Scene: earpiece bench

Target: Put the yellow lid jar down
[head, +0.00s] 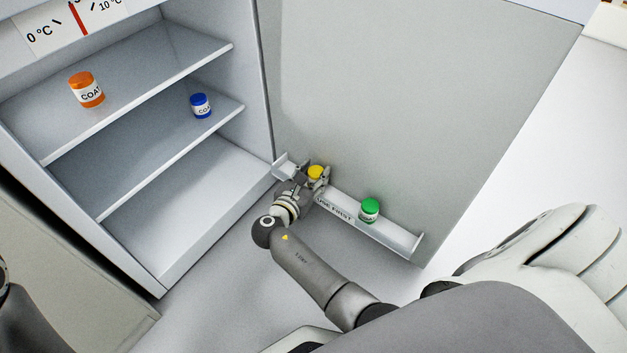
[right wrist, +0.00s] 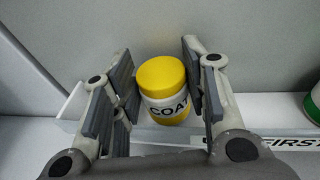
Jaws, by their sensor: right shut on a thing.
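The yellow lid jar (head: 315,172) is at the left part of the door rack (head: 388,235). In the right wrist view the yellow lid jar (right wrist: 163,88) stands upright, with a white label reading "COAT". My right gripper (head: 313,182) is shut on it. In the right wrist view the pads of the right gripper (right wrist: 162,92) are on either side of the jar. I cannot tell whether the jar's base touches the rack floor. My left gripper is not in view.
A green lid jar (head: 369,210) stands on the rack to the right, beside the "USE FIRST" label (head: 335,208). An orange jar (head: 86,90) and a blue jar (head: 201,105) stand on separate cabinet shelves. The open door (head: 400,90) rises behind the rack.

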